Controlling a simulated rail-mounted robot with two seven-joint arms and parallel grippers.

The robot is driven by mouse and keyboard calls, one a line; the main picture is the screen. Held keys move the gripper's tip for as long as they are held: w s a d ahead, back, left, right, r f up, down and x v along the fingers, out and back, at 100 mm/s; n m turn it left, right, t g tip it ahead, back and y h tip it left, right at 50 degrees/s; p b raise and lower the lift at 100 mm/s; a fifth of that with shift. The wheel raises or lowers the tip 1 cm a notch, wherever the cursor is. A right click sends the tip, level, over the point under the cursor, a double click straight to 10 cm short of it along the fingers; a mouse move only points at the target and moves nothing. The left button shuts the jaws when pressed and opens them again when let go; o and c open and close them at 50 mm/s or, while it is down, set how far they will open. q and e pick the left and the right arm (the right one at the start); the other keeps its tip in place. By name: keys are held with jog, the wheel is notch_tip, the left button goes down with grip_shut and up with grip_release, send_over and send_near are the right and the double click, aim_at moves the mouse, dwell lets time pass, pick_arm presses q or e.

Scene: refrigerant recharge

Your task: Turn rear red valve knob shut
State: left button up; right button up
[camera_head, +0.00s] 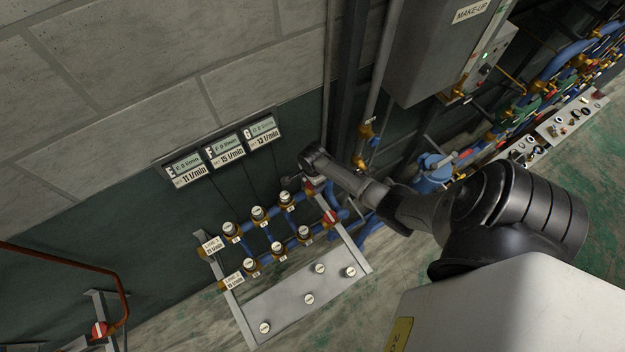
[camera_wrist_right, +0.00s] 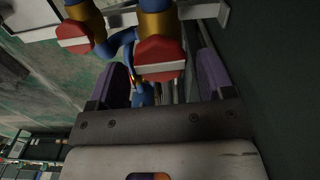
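In the wrist view a red valve knob (camera_wrist_right: 160,58) with a pale band sits between my right gripper's purple fingers (camera_wrist_right: 163,78). The fingers are apart, with a gap on the knob's right side; whether the left finger touches it I cannot tell. A second red knob (camera_wrist_right: 75,36) is to the left, outside the fingers. In the head view my right gripper (camera_head: 313,181) is at the rear end of the manifold and hides most of the rear knob. The front red knob (camera_head: 330,217) shows just below it. My left gripper is not in view.
Blue manifold pipes with several round-capped valves (camera_head: 257,213) lie left of the gripper. A grey plate (camera_head: 285,305) with several white-capped pieces is in front. Flow displays (camera_head: 223,150) hang on the wall behind. A grey cabinet (camera_head: 440,50) and vertical pipes stand close by on the right.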

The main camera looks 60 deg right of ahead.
jog(key=shift+r, duration=0.3)
notch_tip(320, 180, up, 5)
jog(key=shift+f, duration=0.2)
jog(key=shift+r, duration=0.85)
